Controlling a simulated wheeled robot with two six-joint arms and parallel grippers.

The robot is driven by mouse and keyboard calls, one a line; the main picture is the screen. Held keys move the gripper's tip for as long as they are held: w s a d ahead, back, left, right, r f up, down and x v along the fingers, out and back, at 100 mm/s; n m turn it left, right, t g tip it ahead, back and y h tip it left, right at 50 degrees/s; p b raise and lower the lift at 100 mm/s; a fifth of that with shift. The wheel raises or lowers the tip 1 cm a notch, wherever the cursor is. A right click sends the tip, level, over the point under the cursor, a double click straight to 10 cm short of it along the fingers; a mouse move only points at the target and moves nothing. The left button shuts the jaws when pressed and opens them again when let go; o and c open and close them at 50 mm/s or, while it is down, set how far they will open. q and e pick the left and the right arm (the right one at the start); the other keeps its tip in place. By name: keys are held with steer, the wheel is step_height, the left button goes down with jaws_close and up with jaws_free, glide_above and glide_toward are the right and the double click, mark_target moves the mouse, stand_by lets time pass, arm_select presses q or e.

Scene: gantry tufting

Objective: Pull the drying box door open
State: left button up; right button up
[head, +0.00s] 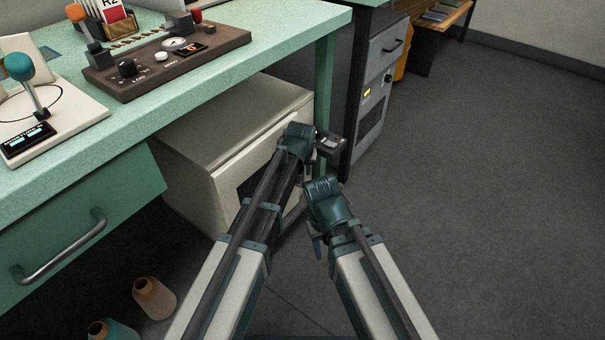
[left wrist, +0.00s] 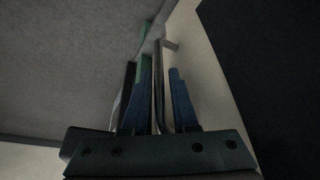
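The drying box (head: 240,130) is a cream case standing under the green bench. Its front door (head: 226,196) has a dark window and looks shut, with my left arm covering much of it. In the left wrist view, my left gripper (left wrist: 159,68) has its two blue fingers apart on either side of the thin metal handle bar (left wrist: 158,85). A narrow gap shows beside the bar, and I see no clear grip. In the head view my left wrist hides its fingertips. My right gripper (head: 317,240) is beside the left one, mostly hidden by its own wrist.
The green bench (head: 262,60) overhangs the box. A green drawer (head: 85,235) with a metal handle is at the left. A grey cabinet (head: 376,100) stands behind. The floor (head: 480,200) at right is clear.

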arm_select(q)
jaws_close()
stand_by(1.4)
